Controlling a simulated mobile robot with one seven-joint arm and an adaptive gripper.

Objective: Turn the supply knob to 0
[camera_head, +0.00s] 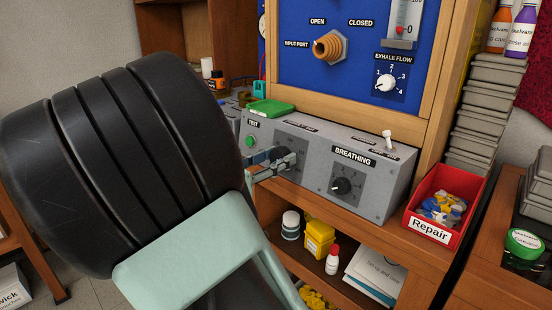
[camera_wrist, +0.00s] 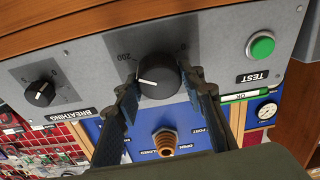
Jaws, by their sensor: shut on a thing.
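The supply knob (camera_wrist: 160,70) is a large black round knob with a white pointer line, on the grey panel in the wrist view. The fingertips of my gripper (camera_wrist: 161,82) are on either side of it, shut on its sides. In this upside-down view the pointer lies toward the left; "200" is printed to the upper left and a "0" shows to the upper right. In the head view the knob (camera_head: 288,154) is partly hidden behind my gripper (camera_head: 275,163), and its pointer cannot be read.
The breathing knob (camera_head: 342,185) is to the right on the same grey box. A green test button (camera_head: 249,141) is to the left. A toggle switch (camera_head: 388,138) and a green object (camera_head: 270,108) are on top. A red Repair bin (camera_head: 428,235) stands at the right.

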